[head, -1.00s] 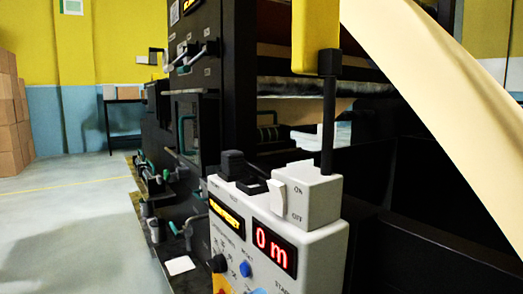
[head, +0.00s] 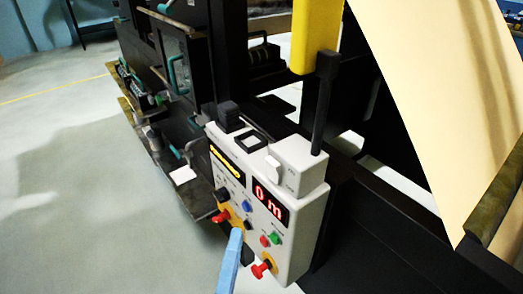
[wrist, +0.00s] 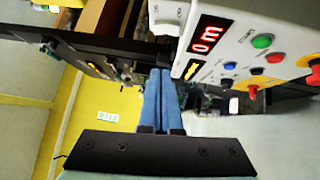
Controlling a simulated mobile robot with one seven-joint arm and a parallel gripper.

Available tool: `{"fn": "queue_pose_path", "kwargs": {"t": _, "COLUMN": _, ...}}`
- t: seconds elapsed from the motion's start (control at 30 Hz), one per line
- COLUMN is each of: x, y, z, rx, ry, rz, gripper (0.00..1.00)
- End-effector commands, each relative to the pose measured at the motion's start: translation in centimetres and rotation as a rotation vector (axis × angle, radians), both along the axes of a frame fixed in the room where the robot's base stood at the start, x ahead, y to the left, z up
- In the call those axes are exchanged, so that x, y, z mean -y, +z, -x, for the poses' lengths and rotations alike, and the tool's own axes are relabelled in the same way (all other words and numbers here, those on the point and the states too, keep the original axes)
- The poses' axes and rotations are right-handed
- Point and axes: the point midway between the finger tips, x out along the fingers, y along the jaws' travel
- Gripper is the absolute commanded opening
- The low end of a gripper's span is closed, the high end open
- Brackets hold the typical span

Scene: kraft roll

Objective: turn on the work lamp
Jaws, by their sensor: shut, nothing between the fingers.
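The work lamp (head: 316,38) is a yellow head on a black post, cut off by the top edge of the head view. Its post rises from a small white switch box (head: 303,165) on top of the control panel. A white rocker switch (head: 273,167) is on the box's left face; I cannot tell which way it is pressed. My gripper (head: 237,232) has blue fingers and shows low in front of the panel, below and left of the switch. In the wrist view, my gripper (wrist: 160,72) is shut and empty, with the panel at upper right.
The control panel (head: 306,225) carries a red "0 m" display (head: 271,203), coloured buttons and red knobs (head: 262,267) that stick out. Black machine frame stands behind, and a kraft paper sheet (head: 440,100) hangs at right. Open floor (head: 80,200) lies at left.

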Motion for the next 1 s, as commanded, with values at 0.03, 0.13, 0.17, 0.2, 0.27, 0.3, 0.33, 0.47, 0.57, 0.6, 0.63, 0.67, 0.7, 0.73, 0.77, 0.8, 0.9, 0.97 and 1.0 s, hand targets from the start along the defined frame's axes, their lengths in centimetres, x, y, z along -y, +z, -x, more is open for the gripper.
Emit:
{"fn": "queue_pose_path", "kwargs": {"t": 0.03, "x": -0.1, "y": 0.7, "z": 0.2, "rx": -0.009, "ry": 0.002, "rz": 0.017, "gripper": 0.00}}
{"fn": "queue_pose_path", "kwargs": {"t": 0.13, "x": -0.2, "y": 0.7, "z": 0.4, "rx": -0.016, "ry": 0.003, "rz": 0.042, "gripper": 0.00}}
{"fn": "queue_pose_path", "kwargs": {"t": 0.17, "x": -0.2, "y": 0.7, "z": 0.5, "rx": -0.018, "ry": 0.002, "rz": 0.045, "gripper": 0.00}}
{"fn": "queue_pose_path", "kwargs": {"t": 0.2, "x": -0.2, "y": 0.6, "z": 0.5, "rx": -0.019, "ry": 0.003, "rz": 0.049, "gripper": 0.00}}
{"fn": "queue_pose_path", "kwargs": {"t": 0.27, "x": -0.2, "y": 0.6, "z": 0.5, "rx": -0.020, "ry": 0.003, "rz": 0.052, "gripper": 0.00}}
{"fn": "queue_pose_path", "kwargs": {"t": 0.3, "x": -0.2, "y": 0.5, "z": 0.5, "rx": -0.020, "ry": 0.003, "rz": 0.052, "gripper": 0.00}}
{"fn": "queue_pose_path", "kwargs": {"t": 0.33, "x": -0.2, "y": 0.5, "z": 0.5, "rx": -0.020, "ry": 0.003, "rz": 0.052, "gripper": 0.00}}
{"fn": "queue_pose_path", "kwargs": {"t": 0.47, "x": -0.2, "y": 0.5, "z": 0.5, "rx": -0.019, "ry": 0.003, "rz": 0.051, "gripper": 0.00}}
{"fn": "queue_pose_path", "kwargs": {"t": 0.57, "x": -0.2, "y": 0.6, "z": 0.4, "rx": -0.019, "ry": 0.002, "rz": 0.051, "gripper": 0.00}}
{"fn": "queue_pose_path", "kwargs": {"t": 0.6, "x": -0.2, "y": 0.6, "z": 0.3, "rx": -0.019, "ry": 0.002, "rz": 0.051, "gripper": 0.00}}
{"fn": "queue_pose_path", "kwargs": {"t": 0.63, "x": -0.2, "y": 0.7, "z": 0.1, "rx": -0.018, "ry": 0.002, "rz": 0.051, "gripper": 0.00}}
{"fn": "queue_pose_path", "kwargs": {"t": 0.67, "x": -0.1, "y": 0.7, "z": -0.1, "rx": -0.018, "ry": 0.002, "rz": 0.051, "gripper": 0.00}}
{"fn": "queue_pose_path", "kwargs": {"t": 0.7, "x": -0.1, "y": 0.8, "z": -0.4, "rx": -0.017, "ry": 0.002, "rz": 0.052, "gripper": 0.00}}
{"fn": "queue_pose_path", "kwargs": {"t": 0.73, "x": 0.0, "y": 0.9, "z": -0.8, "rx": -0.017, "ry": 0.001, "rz": 0.051, "gripper": 0.00}}
{"fn": "queue_pose_path", "kwargs": {"t": 0.77, "x": 0.1, "y": 1.0, "z": -1.2, "rx": -0.017, "ry": 0.001, "rz": 0.051, "gripper": 0.00}}
{"fn": "queue_pose_path", "kwargs": {"t": 0.8, "x": 0.2, "y": 1.2, "z": -1.7, "rx": -0.016, "ry": 0.000, "rz": 0.050, "gripper": 0.00}}
{"fn": "queue_pose_path", "kwargs": {"t": 0.9, "x": 0.4, "y": 1.4, "z": -3.6, "rx": -0.016, "ry": 0.001, "rz": 0.051, "gripper": 0.00}}
{"fn": "queue_pose_path", "kwargs": {"t": 0.97, "x": 0.7, "y": 1.6, "z": -4.7, "rx": -0.016, "ry": -0.001, "rz": 0.049, "gripper": 0.00}}
{"fn": "queue_pose_path", "kwargs": {"t": 1.0, "x": 0.7, "y": 1.6, "z": -5.5, "rx": -0.016, "ry": 0.000, "rz": 0.050, "gripper": 0.00}}
